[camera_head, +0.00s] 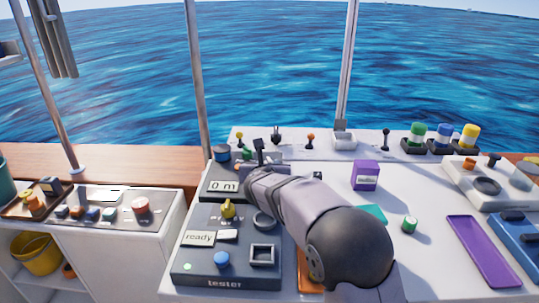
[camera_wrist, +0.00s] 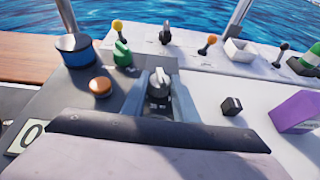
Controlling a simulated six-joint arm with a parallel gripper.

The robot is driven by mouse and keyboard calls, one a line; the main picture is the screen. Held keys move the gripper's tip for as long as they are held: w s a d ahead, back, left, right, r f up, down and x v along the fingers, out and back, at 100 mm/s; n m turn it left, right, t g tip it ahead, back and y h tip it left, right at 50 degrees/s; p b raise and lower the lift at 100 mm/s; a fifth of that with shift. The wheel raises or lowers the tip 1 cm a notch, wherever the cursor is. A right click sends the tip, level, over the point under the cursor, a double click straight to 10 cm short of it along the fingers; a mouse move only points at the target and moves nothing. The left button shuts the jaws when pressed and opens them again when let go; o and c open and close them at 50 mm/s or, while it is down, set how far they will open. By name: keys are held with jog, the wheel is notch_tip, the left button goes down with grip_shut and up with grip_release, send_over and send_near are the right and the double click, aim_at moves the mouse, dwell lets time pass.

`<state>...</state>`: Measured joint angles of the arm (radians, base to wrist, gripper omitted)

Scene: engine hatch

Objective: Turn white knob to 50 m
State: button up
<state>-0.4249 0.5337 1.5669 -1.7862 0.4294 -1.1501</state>
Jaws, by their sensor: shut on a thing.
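The pale grey-white knob (camera_wrist: 158,85) sits between the two fingers of my gripper (camera_wrist: 160,100) in the wrist view. The gripper is shut on it, with one finger on each side. The knob's lower part and any scale marks around it are not readable. In the head view my gripper (camera_head: 258,156) reaches the back of the dark panel, and the knob is hidden there behind my arm. A white display (camera_head: 223,186) on that panel reads "0 m". In the wrist view only its "0" shows at the lower left (camera_wrist: 31,136).
Near the knob are an orange button (camera_wrist: 100,86), a green knob (camera_wrist: 122,54) and a blue round part (camera_wrist: 74,50). A small black block (camera_wrist: 231,106) and a purple box (camera_head: 365,175) stand to the right. Several small levers line the back ledge.

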jog(key=m+h+p, duration=0.2)
jog(key=p, duration=0.1)
jog(key=h+p, duration=0.1)
jog(key=shift+a+r+m+g, duration=0.3)
jog(key=shift+a+m+g, duration=0.05)
jog(key=shift+m+g, duration=0.05)
jog(key=m+h+p, duration=0.1)
jog(key=h+p, duration=0.1)
jog(key=m+g+h+p, duration=0.1)
jog(key=m+h+p, duration=0.1)
jog(key=p, duration=0.1)
jog(key=shift+w+a+f+m+g, duration=0.15)
jog(key=shift+w+f+m+g, duration=0.05)
jog(key=shift+m+g, duration=0.1)
jog(key=shift+m+g+h+p, duration=0.3)
jog(key=shift+m+h+p, duration=0.2)
jog(key=shift+h+p, duration=0.15)
jog(key=o, duration=1.1)
jog(key=shift+c, duration=0.2)
jog(key=shift+a, duration=0.15)
jog(key=shift+s+a, duration=0.15)
jog(key=shift+s, duration=0.1)
jog(key=shift+b+v, duration=0.95)
jog(key=shift+v, duration=2.35)
